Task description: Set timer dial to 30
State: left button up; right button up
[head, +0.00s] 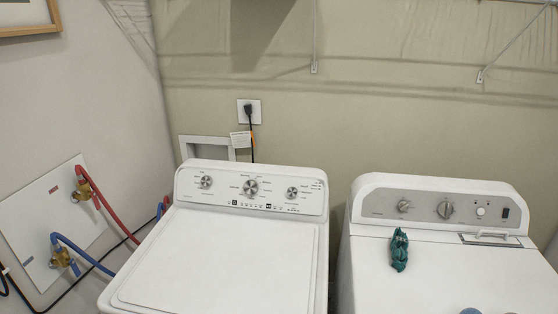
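The white washer-like machine on the left (220,262) has three silver dials: left (206,182), middle (250,187) and right (292,193). The labels are too small to read, so I cannot tell which dial is the timer or where any pointer sits. Neither of my grippers is in view, and nothing touches the dials.
A crumpled teal cloth (399,250) lies on the right machine's top, below its panel. A small grey-blue thing (470,311) is cut off at the bottom edge. A narrow gap separates the machines. Red (104,205) and blue hoses (85,256) run along the left wall.

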aim_at(445, 208)
jog(key=z, duration=1.25)
jog(key=l+u, duration=0.1)
jog(key=u, duration=0.85)
jog(key=l+u, duration=0.35)
jog(key=k+l+u, duration=0.1)
jog(key=l+u, duration=0.2)
jog(key=k+l+u, duration=0.1)
jog(key=l+u, duration=0.25)
jog(key=k+l+u, duration=0.2)
jog(key=l, duration=0.25)
jog(key=k+l+u, duration=0.25)
jog(key=k+l, duration=0.1)
jog(key=l, duration=0.05)
